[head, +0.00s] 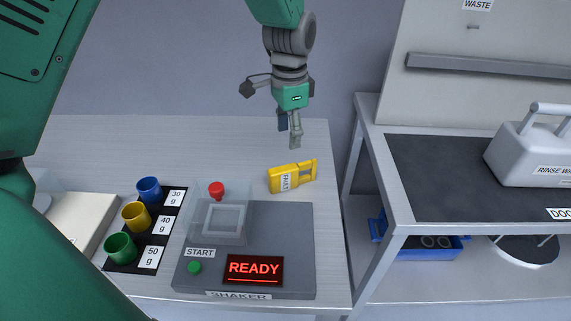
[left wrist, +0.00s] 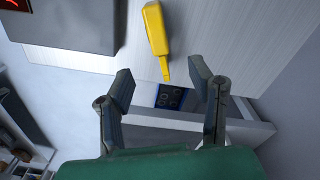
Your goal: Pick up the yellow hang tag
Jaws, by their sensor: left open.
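The yellow hang tag (head: 292,177) lies on the table behind the shaker's back right corner, with a white FAULT label on it. It also shows in the left wrist view (left wrist: 155,30), its narrow end pointing down between my fingers. My left gripper (head: 290,138) is above and a little behind the tag in the head view, apart from it. In the left wrist view my left gripper (left wrist: 162,88) is open and empty, and the tag is beyond the fingertips. My right gripper does not show.
The shaker (head: 300,235) with a READY display stands in front of the tag. Blue, yellow and green cups (head: 136,216) stand to its left. A metal bench (head: 440,180) with a rinse container (head: 535,155) is to the right. The table behind the tag is clear.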

